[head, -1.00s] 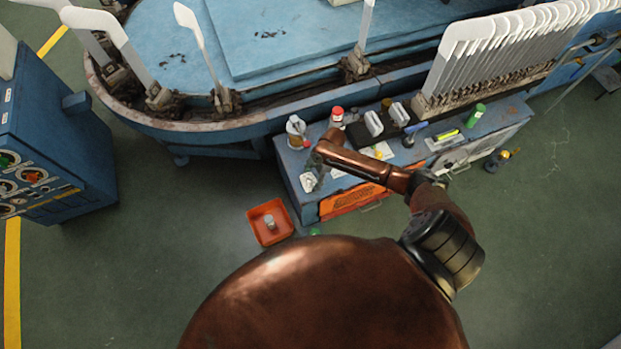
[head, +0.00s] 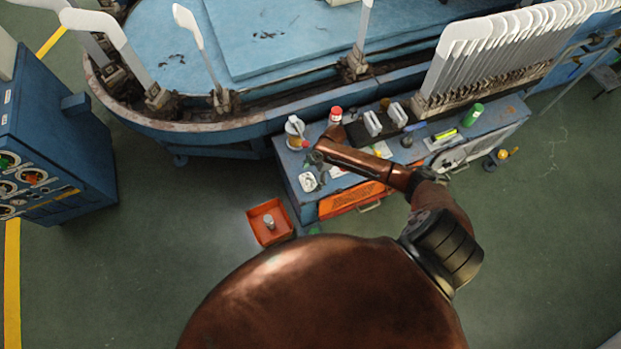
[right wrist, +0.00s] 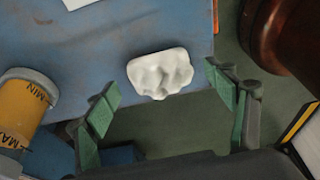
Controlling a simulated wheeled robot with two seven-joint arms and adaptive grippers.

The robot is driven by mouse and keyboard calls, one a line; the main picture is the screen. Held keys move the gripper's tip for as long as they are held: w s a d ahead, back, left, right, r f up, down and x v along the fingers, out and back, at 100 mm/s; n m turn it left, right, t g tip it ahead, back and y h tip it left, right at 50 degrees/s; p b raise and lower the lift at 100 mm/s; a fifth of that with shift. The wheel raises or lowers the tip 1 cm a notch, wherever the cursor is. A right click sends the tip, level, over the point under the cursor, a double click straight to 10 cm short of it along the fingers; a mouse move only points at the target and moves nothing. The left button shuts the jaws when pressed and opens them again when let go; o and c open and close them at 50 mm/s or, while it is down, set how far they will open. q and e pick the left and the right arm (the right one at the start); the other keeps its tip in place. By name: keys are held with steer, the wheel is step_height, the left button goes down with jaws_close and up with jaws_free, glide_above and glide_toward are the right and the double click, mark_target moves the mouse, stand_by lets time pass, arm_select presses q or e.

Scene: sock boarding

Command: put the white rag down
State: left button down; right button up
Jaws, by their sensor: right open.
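The white rag (head: 308,182) is a small crumpled lump at the left end of the blue bench top in the head view. In the right wrist view the rag (right wrist: 160,73) lies on the blue surface, close to its edge. My right gripper (head: 316,160) is just beyond the rag in the head view. In the right wrist view its green-padded fingers (right wrist: 163,90) are spread wide, with the rag in front of the gap and apart from both pads. My left gripper is not in view.
A bottle of yellow liquid (right wrist: 25,105) with MIN and MAX marks stands near the gripper. A red-capped bottle (head: 335,115) and several tools share the blue bench (head: 297,205). An orange tray (head: 258,232) sits on the floor in front.

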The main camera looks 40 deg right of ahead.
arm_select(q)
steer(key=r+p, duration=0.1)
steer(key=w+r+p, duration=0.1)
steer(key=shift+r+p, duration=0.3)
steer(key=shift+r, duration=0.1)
arm_select(e)
steer(key=v, duration=1)
steer(key=shift+r, duration=0.35)
steer(key=shift+s+f, duration=0.1)
steer(key=shift+s, duration=0.05)
